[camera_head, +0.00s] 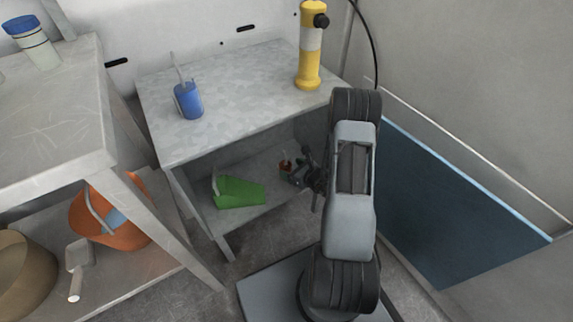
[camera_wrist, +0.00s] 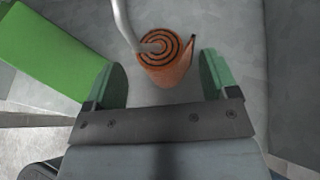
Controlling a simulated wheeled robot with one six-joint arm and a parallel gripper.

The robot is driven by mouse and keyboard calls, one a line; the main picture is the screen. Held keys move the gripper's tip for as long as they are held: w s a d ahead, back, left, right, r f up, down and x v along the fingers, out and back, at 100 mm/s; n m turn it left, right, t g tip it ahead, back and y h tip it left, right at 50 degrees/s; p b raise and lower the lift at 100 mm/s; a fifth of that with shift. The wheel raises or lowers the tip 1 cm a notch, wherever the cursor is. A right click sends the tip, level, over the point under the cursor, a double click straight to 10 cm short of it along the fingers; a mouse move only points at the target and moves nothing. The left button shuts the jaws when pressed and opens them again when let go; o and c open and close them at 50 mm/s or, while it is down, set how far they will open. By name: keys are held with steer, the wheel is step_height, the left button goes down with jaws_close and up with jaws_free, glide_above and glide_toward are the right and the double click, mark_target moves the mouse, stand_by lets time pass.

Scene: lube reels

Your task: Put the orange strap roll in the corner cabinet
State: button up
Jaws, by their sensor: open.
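The orange strap roll (camera_wrist: 165,58) is a coiled orange and black spiral with a loose end. In the wrist view it lies just ahead of my gripper, between and a little beyond the fingertips. My gripper (camera_wrist: 163,80) is open and empty, with its two green fingers apart. In the head view, my gripper (camera_head: 299,178) is inside the open lower space of the corner cabinet (camera_head: 240,92), and the roll shows as a small orange spot (camera_head: 285,166) at its tip. A pale curved rod (camera_wrist: 124,24) crosses the roll's left edge in the wrist view.
A green scoop-like object (camera_head: 238,192) lies left of my gripper on the same shelf. A blue container (camera_head: 187,100) and a yellow cylinder (camera_head: 310,45) stand on the cabinet top. An orange bucket (camera_head: 125,222) sits under the left table (camera_head: 50,130).

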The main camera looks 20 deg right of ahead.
steer(key=p+v, duration=0.2)
steer(key=v, duration=0.5)
steer(key=s+a+r+n+g+y, duration=0.25)
steer(key=a+r+n+g, duration=0.25)
steer(key=a+r+n, duration=0.25)
steer(key=s+a+r+n+g+y, duration=0.1)
steer(key=a+r+n+g+y, duration=0.25)
steer(key=a+r+n, duration=0.45)
steer(key=s+d+r+n+g+h, duration=0.1)
steer(key=s+r+n+h, duration=0.7)
steer(key=n, duration=0.8)
steer(key=r+h, duration=0.1)
steer(key=h, duration=0.1)
steer(key=shift+s+d+r+h, duration=0.2)
steer(key=shift+s+d+h, duration=0.1)
steer(key=shift+n+g, duration=0.25)
